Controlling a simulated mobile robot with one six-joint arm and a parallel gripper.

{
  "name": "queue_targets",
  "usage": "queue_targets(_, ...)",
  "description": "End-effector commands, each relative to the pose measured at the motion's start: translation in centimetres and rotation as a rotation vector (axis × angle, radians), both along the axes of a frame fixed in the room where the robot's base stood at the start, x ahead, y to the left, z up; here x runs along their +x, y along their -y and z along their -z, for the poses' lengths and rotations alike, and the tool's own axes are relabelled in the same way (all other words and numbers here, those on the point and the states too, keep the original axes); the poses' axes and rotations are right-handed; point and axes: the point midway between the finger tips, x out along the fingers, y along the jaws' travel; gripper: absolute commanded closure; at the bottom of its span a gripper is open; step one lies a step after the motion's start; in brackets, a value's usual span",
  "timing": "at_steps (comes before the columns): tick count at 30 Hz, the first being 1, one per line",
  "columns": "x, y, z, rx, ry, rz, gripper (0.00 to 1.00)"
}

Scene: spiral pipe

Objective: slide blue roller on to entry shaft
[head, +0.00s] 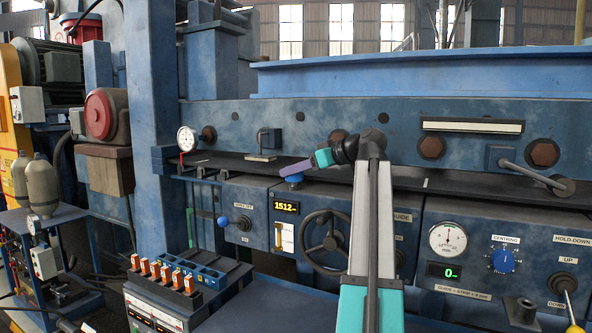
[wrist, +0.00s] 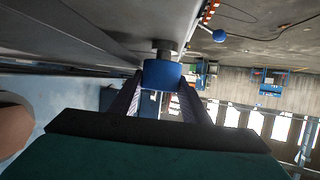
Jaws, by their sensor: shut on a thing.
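The blue roller (head: 293,179) is held at the front edge of the dark strip bed, above the lit "1512" display in the head view. My gripper (head: 287,170) reaches in from the right and is shut on it. In the wrist view the roller (wrist: 162,74) sits between the two finger ends (wrist: 161,82). A grey cylindrical stub (wrist: 164,46) with a wider grey collar shows just beyond the roller, in line with it. I cannot tell whether this is the entry shaft, or whether the roller is around it or only against its end.
The dark strip bed (head: 240,165) runs along the blue machine. A dial gauge (head: 187,139) stands left of the roller. A blue-knobbed lever (head: 223,221) and a handwheel (head: 326,232) are below. A rack of orange-topped tools (head: 165,272) stands at front left.

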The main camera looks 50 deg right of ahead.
Motion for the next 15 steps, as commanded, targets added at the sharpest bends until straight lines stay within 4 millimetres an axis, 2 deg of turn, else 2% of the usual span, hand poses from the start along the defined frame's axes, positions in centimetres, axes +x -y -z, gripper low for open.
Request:
queue_targets(5, 0.0, -0.01, 0.35, 0.0, 0.0, 0.0, 0.86)
queue_targets(6, 0.0, -0.01, 0.3, 0.0, 0.0, 0.0, 0.53)
queue_targets(9, 0.0, 0.03, 0.35, 0.001, -0.001, 0.0, 0.36)
queue_targets(15, 0.0, 0.18, 0.4, -0.001, -0.002, 0.004, 0.36)
